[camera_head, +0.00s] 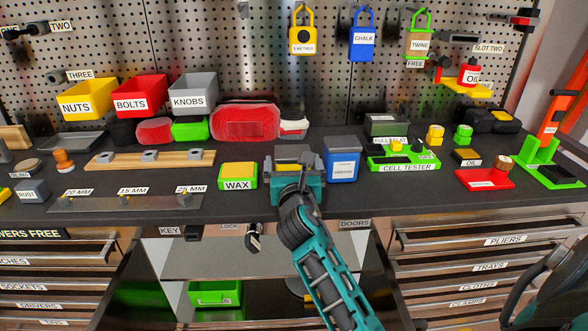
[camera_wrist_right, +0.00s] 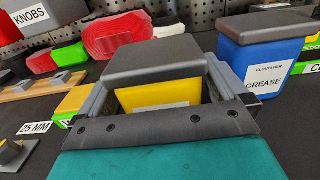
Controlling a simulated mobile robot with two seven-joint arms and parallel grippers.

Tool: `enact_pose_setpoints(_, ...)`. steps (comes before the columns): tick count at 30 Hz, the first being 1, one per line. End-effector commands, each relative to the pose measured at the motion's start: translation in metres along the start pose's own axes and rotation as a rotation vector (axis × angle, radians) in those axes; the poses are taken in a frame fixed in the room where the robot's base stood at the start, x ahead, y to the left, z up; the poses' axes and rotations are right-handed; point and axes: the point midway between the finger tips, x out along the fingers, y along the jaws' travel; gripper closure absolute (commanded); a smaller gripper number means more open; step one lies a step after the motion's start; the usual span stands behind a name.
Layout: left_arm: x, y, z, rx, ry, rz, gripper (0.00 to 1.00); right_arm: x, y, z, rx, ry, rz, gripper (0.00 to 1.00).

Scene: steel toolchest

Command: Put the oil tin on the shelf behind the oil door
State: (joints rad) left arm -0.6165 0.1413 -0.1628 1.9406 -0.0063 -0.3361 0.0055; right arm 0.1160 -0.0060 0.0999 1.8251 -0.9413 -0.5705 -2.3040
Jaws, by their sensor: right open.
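A yellow tin (camera_wrist_right: 160,95) with a dark grey lid stands on the bench; it also shows in the head view (camera_head: 293,166). Its label is mostly hidden behind my gripper, so I cannot read it. My right gripper (camera_wrist_right: 163,84) is open, with its grey fingers on either side of this tin; it also shows in the head view (camera_head: 297,172). No door marked oil can be read. An open cabinet bay (camera_head: 250,260) lies below the bench. My left gripper is not in view.
A blue grease tin (camera_head: 342,164) stands close right of the gripper, and a yellow-green wax tin (camera_head: 238,175) close left. A green cell tester (camera_head: 405,160) is further right. A padlock (camera_head: 254,238) hangs under the front edge. A green bin (camera_head: 215,293) sits in the bay.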

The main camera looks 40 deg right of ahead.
Motion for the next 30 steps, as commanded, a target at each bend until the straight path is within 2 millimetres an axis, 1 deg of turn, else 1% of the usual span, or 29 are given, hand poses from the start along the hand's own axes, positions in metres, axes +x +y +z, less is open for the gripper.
enact_pose_setpoints(5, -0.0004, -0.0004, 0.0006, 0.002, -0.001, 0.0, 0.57, -0.0001, 0.0002, 0.0004, 0.001, 0.0, 0.0, 0.0)
enact_pose_setpoints(6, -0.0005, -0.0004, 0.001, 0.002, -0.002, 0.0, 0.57, -0.0001, 0.0002, 0.0004, 0.001, 0.0, 0.0, 0.02)
enact_pose_setpoints(21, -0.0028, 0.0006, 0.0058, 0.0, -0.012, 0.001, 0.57, 0.0, 0.0, 0.0002, 0.0, 0.0, 0.0, 0.5)
enact_pose_setpoints(24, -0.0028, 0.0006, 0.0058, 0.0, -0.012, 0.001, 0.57, 0.0, 0.0, 0.0002, 0.0, 0.0, 0.0, 0.58)
enact_pose_setpoints(25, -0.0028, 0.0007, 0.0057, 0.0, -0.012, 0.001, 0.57, 0.0002, 0.0001, 0.0019, 0.001, -0.004, 0.001, 0.58)
enact_pose_setpoints(26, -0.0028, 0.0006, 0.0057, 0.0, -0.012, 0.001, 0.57, 0.0002, 0.0001, 0.0019, 0.001, -0.004, 0.001, 0.65)
enact_pose_setpoints(30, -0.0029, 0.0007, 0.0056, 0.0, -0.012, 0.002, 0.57, 0.0002, 0.0, 0.002, 0.001, -0.004, 0.001, 0.65)
